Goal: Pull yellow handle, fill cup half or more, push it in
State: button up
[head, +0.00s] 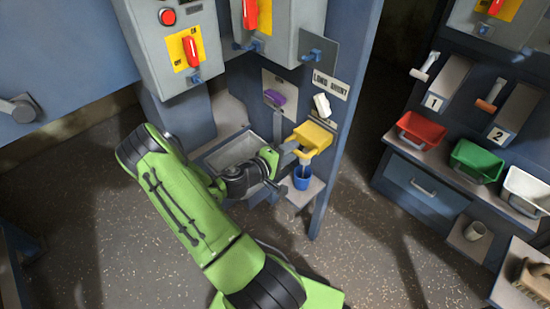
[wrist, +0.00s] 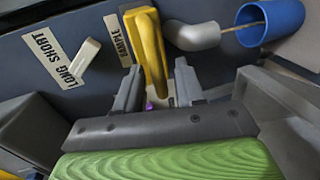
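My gripper (wrist: 157,75) looks open, with a gap between the handle and the right finger. In the head view my gripper (head: 291,150) is at the handle's left side. The blue cup (head: 302,180) stands on a small shelf below the handle. In the wrist view a thin brown stream runs from the grey spout (wrist: 192,35) into the cup (wrist: 270,22). Its fill level is hidden.
A grey trough (head: 236,150) lies behind my wrist. Red (head: 421,131), green (head: 476,160) and white bins (head: 527,190) stand on the right bench. Open floor lies between.

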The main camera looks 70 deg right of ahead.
jog(key=p+v, duration=0.2)
jog(key=v, duration=1.2)
jog(key=shift+w+a+r, duration=0.1)
